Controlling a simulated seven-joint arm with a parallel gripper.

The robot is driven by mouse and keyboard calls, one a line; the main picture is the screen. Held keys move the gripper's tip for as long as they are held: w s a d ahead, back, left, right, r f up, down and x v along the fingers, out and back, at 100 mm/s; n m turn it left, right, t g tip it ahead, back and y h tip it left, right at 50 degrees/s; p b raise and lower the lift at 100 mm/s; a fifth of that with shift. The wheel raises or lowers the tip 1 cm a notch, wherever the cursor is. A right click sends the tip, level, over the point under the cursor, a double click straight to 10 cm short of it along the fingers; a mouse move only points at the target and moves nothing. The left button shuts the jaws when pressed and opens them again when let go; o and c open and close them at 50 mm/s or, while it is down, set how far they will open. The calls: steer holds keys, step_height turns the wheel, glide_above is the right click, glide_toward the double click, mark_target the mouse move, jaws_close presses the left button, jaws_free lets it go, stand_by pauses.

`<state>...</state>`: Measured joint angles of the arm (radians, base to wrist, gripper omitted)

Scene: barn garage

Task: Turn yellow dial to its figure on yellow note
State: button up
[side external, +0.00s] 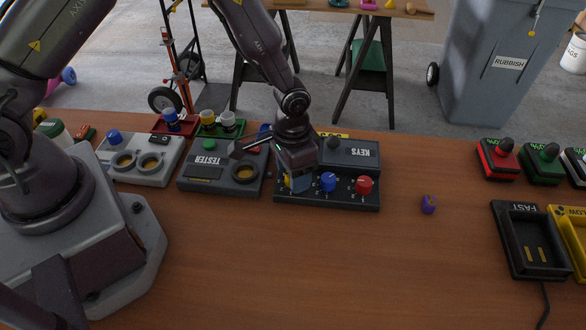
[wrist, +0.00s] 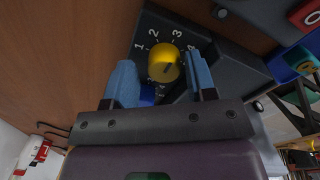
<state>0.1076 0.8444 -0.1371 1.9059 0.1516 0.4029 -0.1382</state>
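The yellow dial (wrist: 163,64) sits on a dark panel, with white figures 1, 2, 3 and 4 around it. A dark mark shows on its face; I cannot tell which figure it points at. My gripper (wrist: 160,60) is open, with one blue finger on each side of the dial and small gaps between. In the side view my gripper (side external: 298,182) is low over the left end of the dark KEYS box (side external: 350,153), largely hiding the yellow dial. A yellow strip (side external: 330,136), perhaps the note, shows behind the box; its writing is unreadable.
A blue dial (side external: 328,182) and a red dial (side external: 364,185) stand right of my gripper on the same box. The TESTER box (side external: 222,171) is close on the left. The front of the table is clear.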

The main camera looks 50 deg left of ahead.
steer(key=shift+w+a, duration=0.15)
steer(key=shift+a, duration=0.25)
steer(key=shift+r, duration=0.15)
step_height(320, 180, up, 8)
steer(key=shift+d+f, duration=0.1)
steer(key=shift+d, duration=0.05)
stand_by(0.4)
